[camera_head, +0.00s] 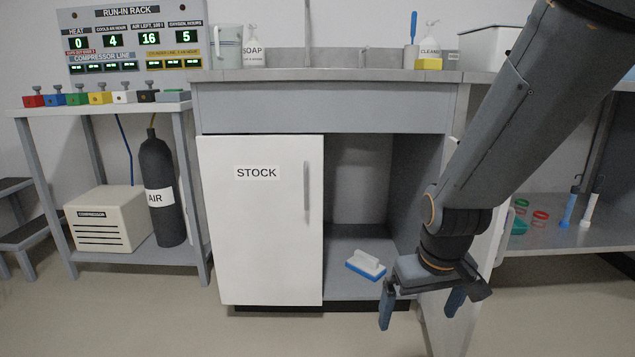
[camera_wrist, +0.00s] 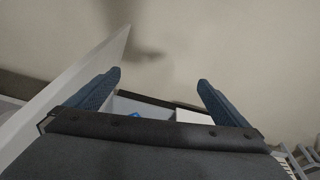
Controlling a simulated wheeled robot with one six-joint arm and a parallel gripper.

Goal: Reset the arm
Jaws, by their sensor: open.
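My gripper (camera_head: 420,312) hangs from my arm on the right side of the head view, fingers pointing down. Its two blue fingers are spread apart with nothing between them. It is in front of the open right half of the STOCK cabinet. In the wrist view my gripper (camera_wrist: 160,86) also shows open and empty, with bare floor beyond the fingertips. My arm crosses the upper right of the head view and hides part of the cabinet's right side.
The left STOCK door (camera_head: 262,225) is shut; the right door (camera_head: 455,315) stands open beside my gripper. A blue-and-white brush (camera_head: 366,265) lies on the cabinet floor. A shelf (camera_head: 575,238) is at right, a rack table (camera_head: 100,108) at left. The floor in front is clear.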

